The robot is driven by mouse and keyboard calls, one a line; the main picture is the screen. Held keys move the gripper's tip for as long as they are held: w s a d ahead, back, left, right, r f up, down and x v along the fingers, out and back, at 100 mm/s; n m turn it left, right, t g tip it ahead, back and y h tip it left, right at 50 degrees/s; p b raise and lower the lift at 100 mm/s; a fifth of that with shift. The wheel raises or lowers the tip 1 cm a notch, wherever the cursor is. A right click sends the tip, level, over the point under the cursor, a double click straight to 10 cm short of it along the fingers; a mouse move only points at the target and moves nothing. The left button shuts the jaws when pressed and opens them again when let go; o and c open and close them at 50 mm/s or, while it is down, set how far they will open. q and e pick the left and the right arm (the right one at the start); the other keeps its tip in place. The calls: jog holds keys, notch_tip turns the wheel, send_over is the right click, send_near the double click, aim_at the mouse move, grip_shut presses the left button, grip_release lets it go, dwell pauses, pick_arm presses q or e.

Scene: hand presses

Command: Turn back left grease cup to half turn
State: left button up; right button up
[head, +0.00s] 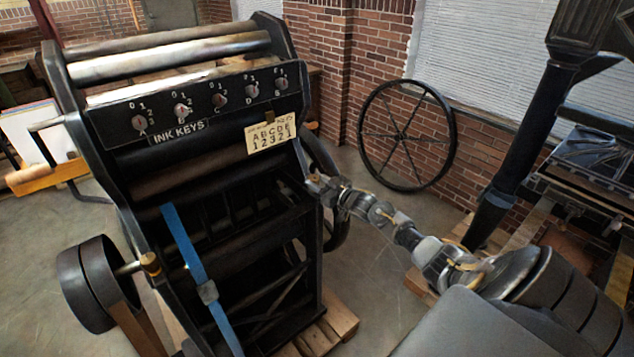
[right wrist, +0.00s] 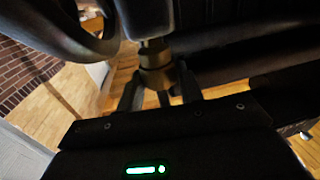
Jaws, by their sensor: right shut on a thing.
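The black hand press (head: 262,215) stands at the left and middle of the head view. My right gripper (head: 318,186) reaches to its right side. In the right wrist view, my right gripper (right wrist: 158,88) has its two fingers on either side of a brass grease cup (right wrist: 155,66) below a short metal stem, and is shut on it. This cup cannot be made out in the head view. Another brass cup (head: 150,262) shows at the press's left side, apart from the gripper. How far the held cup is turned cannot be told. My left gripper is not in view.
An ink key panel (head: 190,103) with several knobs and a hanging letter card (head: 271,136) face me. A blue strap (head: 190,250) runs down the press front. A spoked wheel (head: 407,135) leans by the brick wall. Wooden pallet boards (head: 341,317) lie underneath.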

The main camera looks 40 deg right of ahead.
jog(key=shift+a+r+m+h+p, duration=0.15)
jog(key=shift+m+h+p, duration=0.2)
jog(key=shift+h+p, duration=0.2)
jog(key=shift+a+r+m+h+p, duration=0.1)
jog(key=shift+m+h+p, duration=0.25)
jog(key=shift+h+p, duration=0.15)
jog(key=h, duration=0.1)
jog(key=m+h, duration=0.1)
jog(key=h, duration=0.1)
jog(key=shift+f+m+p, duration=0.2)
jog(key=shift+m+p, duration=0.1)
jog(key=o, duration=1)
jog(key=shift+s+f, duration=0.1)
